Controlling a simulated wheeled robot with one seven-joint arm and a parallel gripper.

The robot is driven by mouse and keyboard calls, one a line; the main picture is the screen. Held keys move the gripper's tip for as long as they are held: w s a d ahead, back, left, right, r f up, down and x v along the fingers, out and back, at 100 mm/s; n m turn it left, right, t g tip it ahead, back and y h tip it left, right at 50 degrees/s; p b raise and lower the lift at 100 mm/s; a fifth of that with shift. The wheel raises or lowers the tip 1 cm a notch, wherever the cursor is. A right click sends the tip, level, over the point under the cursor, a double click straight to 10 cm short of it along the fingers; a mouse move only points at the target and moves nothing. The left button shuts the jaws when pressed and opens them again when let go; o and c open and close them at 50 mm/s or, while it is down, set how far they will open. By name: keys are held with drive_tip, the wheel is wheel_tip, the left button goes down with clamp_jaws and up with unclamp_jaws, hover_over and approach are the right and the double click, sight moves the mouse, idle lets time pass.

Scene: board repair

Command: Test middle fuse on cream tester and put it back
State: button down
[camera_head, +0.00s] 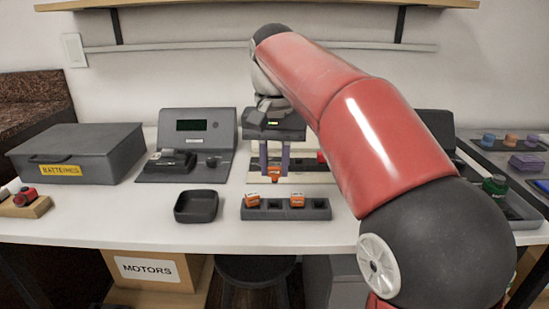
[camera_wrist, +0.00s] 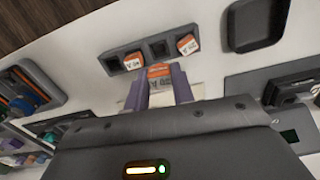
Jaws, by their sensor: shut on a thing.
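My gripper (camera_head: 274,172) is shut on an orange fuse (camera_wrist: 158,72) with a white label, held upright between its purple fingers. The held fuse also shows in the head view (camera_head: 274,174). It is above and behind the dark fuse rack (camera_head: 274,215), apart from it. In the rack, one orange fuse (camera_head: 252,200) stands at the left and another (camera_head: 297,200) right of the middle. The slot between them is empty, as is the far right one. A cream unit (camera_head: 312,177) lies behind the rack, partly hidden by my gripper and arm; a red part shows on it.
A grey console (camera_head: 212,177) with a dark display stands left of the cream unit. A small black tray (camera_head: 196,206) lies in front of it. A grey batteries case (camera_head: 100,150) stands further left. My arm hides much of the right side.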

sight(275, 176)
drive_tip(key=shift+f+b, duration=1.7)
drive_tip(key=shift+f, duration=0.7)
drive_tip(key=shift+s+f, duration=0.1)
drive_tip(key=shift+f, duration=0.9)
idle(1.9)
drive_tip(key=c, duration=1.1)
unclamp_jaws()
drive_tip(key=shift+o, duration=0.3)
drive_tip(key=shift+r+p, duration=0.2)
drive_tip(key=shift+p, duration=0.15)
drive_tip(key=shift+o, duration=0.4)
drive_tip(key=shift+r+p, duration=0.35)
drive_tip(key=shift+p, duration=0.05)
drive_tip(key=shift+r+p, duration=1.05)
drive_tip(key=shift+p, duration=0.1)
